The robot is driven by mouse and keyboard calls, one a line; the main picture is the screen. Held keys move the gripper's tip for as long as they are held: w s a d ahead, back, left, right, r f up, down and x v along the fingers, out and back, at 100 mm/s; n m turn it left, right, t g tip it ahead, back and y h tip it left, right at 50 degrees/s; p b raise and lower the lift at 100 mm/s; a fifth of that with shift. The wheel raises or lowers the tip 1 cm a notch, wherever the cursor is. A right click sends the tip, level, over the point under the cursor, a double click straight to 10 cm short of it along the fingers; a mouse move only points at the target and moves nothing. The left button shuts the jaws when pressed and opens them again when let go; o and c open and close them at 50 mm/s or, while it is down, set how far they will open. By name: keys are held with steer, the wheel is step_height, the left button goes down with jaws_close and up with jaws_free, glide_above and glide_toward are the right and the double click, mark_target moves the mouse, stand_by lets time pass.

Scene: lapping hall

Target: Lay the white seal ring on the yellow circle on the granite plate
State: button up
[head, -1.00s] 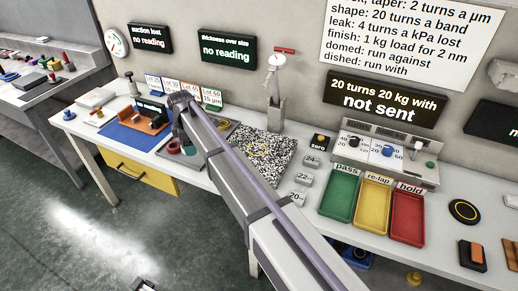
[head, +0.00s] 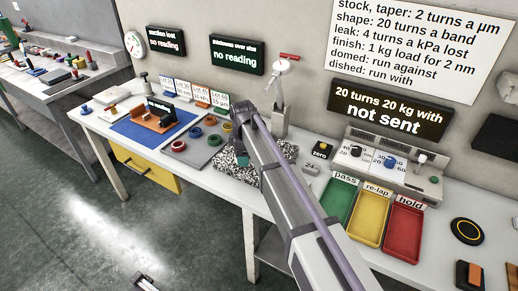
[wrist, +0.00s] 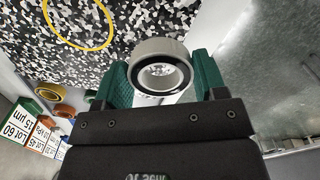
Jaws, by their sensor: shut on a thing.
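The white seal ring (wrist: 160,50) shows in the wrist view, held between the green jaws of my gripper (wrist: 163,78). Its open bore faces the wrist camera, with a dark band around it. The granite plate (wrist: 215,30) is speckled black and white and lies beyond the ring. The yellow circle (wrist: 78,45) on it is at the upper left, clear of the ring in this view. In the head view my gripper (head: 241,156) is over the granite plate (head: 226,172); my arm hides the circle, and the ring cannot be made out.
A grey tray (head: 198,152) with several coloured rings lies left of the plate, with lot cards (head: 200,96) behind. A lever stand (head: 282,100) rises behind the plate. Green (head: 338,202), yellow (head: 371,215) and red (head: 404,226) trays lie to the right.

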steer(key=w+d, duration=0.1)
steer(key=w, duration=0.1)
steer(key=w+d, duration=0.1)
steer(key=w, duration=0.1)
steer(key=w+d, duration=0.1)
steer(key=w, duration=0.1)
steer(key=shift+w, duration=0.1)
steer(key=shift+w+d, duration=0.3)
steer(key=shift+w, duration=0.3)
steer(key=shift+w+d, duration=0.3)
steer(key=shift+w, duration=0.3)
step_height(320, 180, down, 4)
steer(key=b, duration=0.4)
steer(key=shift+s, duration=0.15)
steer(key=shift+r, duration=0.25)
steer(key=shift+f, duration=0.15)
steer(key=o, duration=0.9)
steer(key=shift+o, duration=0.2)
step_height(320, 180, up, 12)
steer(key=p, duration=1.2)
